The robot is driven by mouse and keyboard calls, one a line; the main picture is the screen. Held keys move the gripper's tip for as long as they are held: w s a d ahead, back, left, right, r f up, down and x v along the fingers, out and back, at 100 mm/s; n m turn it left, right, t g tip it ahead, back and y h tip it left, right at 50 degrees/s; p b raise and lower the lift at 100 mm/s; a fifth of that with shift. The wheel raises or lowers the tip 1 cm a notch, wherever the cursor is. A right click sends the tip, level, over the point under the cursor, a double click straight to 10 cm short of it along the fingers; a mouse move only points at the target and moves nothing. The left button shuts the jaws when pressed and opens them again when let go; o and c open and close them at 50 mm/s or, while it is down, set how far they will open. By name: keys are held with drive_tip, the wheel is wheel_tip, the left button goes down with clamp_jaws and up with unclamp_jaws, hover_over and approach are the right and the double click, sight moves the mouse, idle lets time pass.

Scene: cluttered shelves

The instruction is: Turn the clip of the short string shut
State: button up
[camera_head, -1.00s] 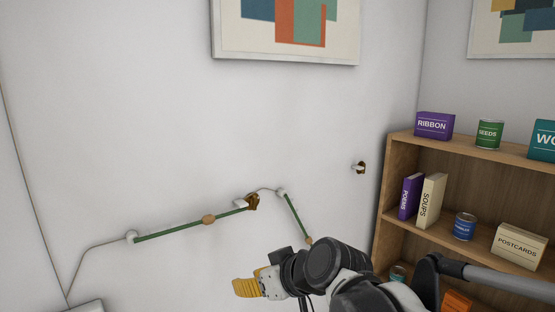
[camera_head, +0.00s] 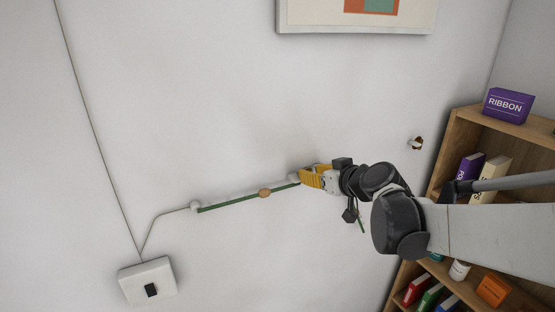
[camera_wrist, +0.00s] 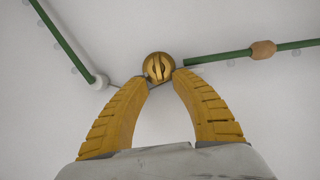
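A round brass clip (camera_wrist: 158,67) with a slotted ridge sits on the white wall, between two green strings. The string with a wooden bead (camera_wrist: 263,50) runs off to its right in the wrist view, and to the left in the head view (camera_head: 240,199). The other green string (camera_wrist: 64,40), ending in a white knob (camera_wrist: 99,82), is at left in the wrist view; a thin cord runs from that knob towards the clip. My gripper (camera_wrist: 160,77) is open, its yellow fingertips on either side of the clip's lower edge. I cannot tell whether they touch. In the head view, my gripper (camera_head: 301,177) hides the clip.
Another brass-and-white fitting (camera_head: 415,143) is on the wall to the right. A white switch box (camera_head: 148,281) is at lower left. A wooden shelf (camera_head: 462,130) with boxes and books stands at right, close to my arm. A framed picture (camera_head: 355,28) hangs above.

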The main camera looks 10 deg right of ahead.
drive_tip(key=shift+x, duration=0.8)
clamp_jaws()
